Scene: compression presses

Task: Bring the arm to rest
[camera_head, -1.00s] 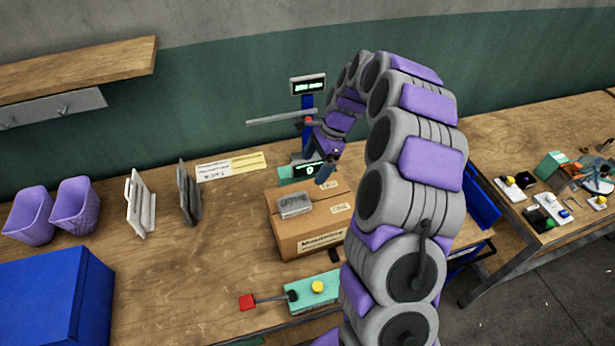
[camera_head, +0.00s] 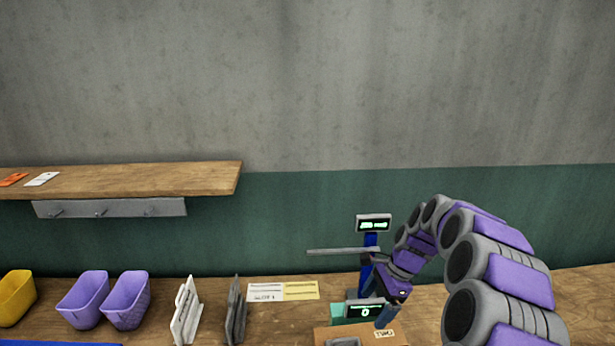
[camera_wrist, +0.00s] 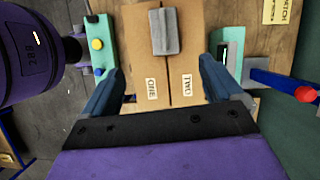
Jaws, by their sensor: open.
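My arm, grey and purple, arches from the lower right of the head view toward the bench. My gripper (camera_head: 385,312) hangs at its end over a cardboard box, seen near the lower edge. In the wrist view my gripper (camera_wrist: 160,88) is open, its two blue-grey fingers spread apart with nothing between them but the view of the box below. The cardboard box (camera_wrist: 185,90) bears labels reading ONE and TWO. A grey block (camera_wrist: 164,31) lies on top of the box, beyond the fingers.
A scale display (camera_head: 374,223) on a blue post stands behind the gripper. A teal device with a yellow button (camera_wrist: 97,45) sits beside the box. Purple bins (camera_head: 126,299) and upright white and grey racks stand left. A wooden shelf (camera_head: 150,180) hangs on the wall.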

